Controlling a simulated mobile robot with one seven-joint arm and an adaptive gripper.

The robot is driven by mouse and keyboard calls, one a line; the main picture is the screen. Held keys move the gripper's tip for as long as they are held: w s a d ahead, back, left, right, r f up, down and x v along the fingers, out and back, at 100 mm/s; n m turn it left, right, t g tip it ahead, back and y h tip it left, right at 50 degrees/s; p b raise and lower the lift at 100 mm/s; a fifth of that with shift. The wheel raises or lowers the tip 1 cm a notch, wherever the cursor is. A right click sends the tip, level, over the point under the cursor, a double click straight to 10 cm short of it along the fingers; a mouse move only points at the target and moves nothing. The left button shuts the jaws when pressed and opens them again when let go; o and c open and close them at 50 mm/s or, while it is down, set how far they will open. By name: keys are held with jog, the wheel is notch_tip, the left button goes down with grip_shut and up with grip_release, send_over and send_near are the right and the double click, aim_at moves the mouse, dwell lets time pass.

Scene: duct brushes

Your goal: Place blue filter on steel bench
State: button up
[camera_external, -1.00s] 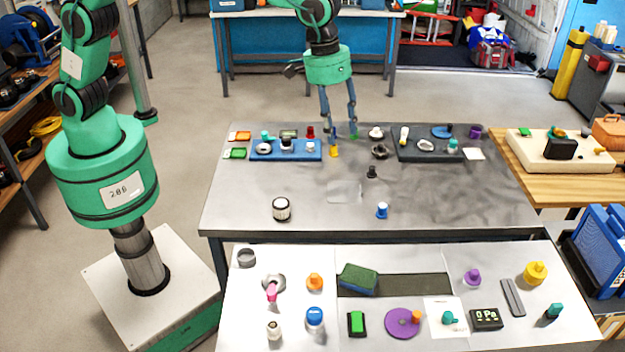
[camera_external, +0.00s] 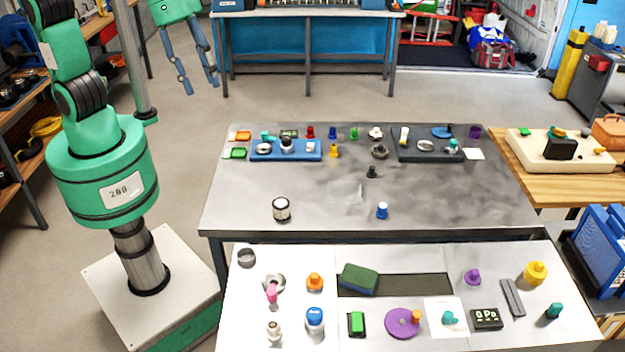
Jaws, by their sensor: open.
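The steel bench (camera_external: 270,190) is the grey metal table in the middle. A small blue piece (camera_external: 333,132) stands near its far edge, between a red piece and a green piece. A blue-and-white piece (camera_external: 382,210) stands near its front edge. Which of these is the blue filter I cannot tell for sure. A blue-topped white piece (camera_external: 314,318) stands on the front table. My gripper (camera_external: 198,87) is open and empty, above the floor beyond the steel bench's far left corner, apart from all the pieces.
A blue tray (camera_external: 262,153) and a dark tray (camera_external: 404,152) hold small parts at the back of the steel bench. A black-and-white cylinder (camera_external: 281,209) stands at its front left. The front table (camera_external: 245,310) is crowded. The steel bench's left middle is clear.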

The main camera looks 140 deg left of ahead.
jog(key=s+d+f+m, duration=0.1)
jog(key=s+d, duration=0.3)
jog(key=s, duration=0.4)
jog(key=s+d+f+m+t, duration=0.1)
jog(key=s+d+m, duration=0.3)
jog(key=s, duration=0.4)
jog(key=s+d+m+t+h, duration=0.1)
jog(key=s+d+m, duration=0.2)
jog(key=s+d, duration=0.3)
jog(key=shift+s+f, duration=0.4)
jog(key=shift+s, duration=0.85)
jog(key=shift+f, duration=0.1)
notch_tip(320, 180, down, 7)
jog(key=b, duration=0.7)
jog(key=shift+f+b, duration=0.15)
jog(key=shift+b, duration=0.15)
